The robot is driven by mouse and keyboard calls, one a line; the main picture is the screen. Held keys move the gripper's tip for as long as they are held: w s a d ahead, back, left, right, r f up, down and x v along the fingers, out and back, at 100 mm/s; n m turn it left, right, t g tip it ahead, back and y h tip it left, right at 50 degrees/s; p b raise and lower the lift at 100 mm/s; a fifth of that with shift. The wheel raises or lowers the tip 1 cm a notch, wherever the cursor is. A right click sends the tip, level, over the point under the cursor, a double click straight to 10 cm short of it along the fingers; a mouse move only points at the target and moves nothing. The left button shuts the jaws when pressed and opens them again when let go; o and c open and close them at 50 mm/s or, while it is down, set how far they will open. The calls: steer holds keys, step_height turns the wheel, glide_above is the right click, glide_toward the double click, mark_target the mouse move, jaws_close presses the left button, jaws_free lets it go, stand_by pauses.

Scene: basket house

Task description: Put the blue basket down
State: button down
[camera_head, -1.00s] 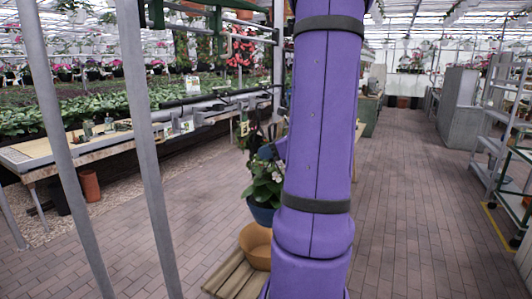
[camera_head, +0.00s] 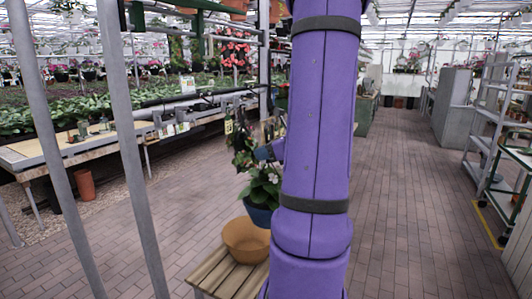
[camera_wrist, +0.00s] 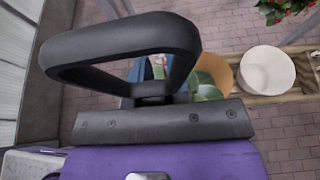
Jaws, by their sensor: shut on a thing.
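The blue basket (camera_head: 259,215) is a blue hanging pot with green leaves and white flowers. In the head view it hangs left of my purple arm, which hides its right side. It looks to be in the air, beside and partly in front of an orange-tan bowl (camera_head: 243,243) near the wooden bench (camera_head: 228,277). In the wrist view the blue basket (camera_wrist: 139,72) shows in part behind the black fingers. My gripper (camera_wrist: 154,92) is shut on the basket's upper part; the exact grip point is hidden.
A white round pot (camera_wrist: 267,70) stands beside the bowl on the bench in the wrist view. Grey posts (camera_head: 140,150) stand close at left, with a long plant table (camera_head: 60,157) behind. A metal shelf rack (camera_head: 488,140) is at right. The brick floor between is open.

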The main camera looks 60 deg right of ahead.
steer(key=w+a+f+y, duration=0.1)
steer(key=w+a+f, duration=0.4)
steer(key=w+a, duration=0.5)
steer(key=w+a+f+n+y, duration=0.1)
steer(key=w+a+f, duration=0.3)
steer(key=w+a, duration=0.7)
steer(key=w+a+f+n, duration=0.1)
steer(key=w+a+f, duration=0.4)
steer(key=w+a, duration=0.5)
steer(key=a, duration=0.5)
steer(key=shift+w+f+y, duration=0.2)
steer(key=shift+f+y, duration=0.1)
steer(key=shift+y, duration=0.1)
steer(key=shift+s, duration=0.1)
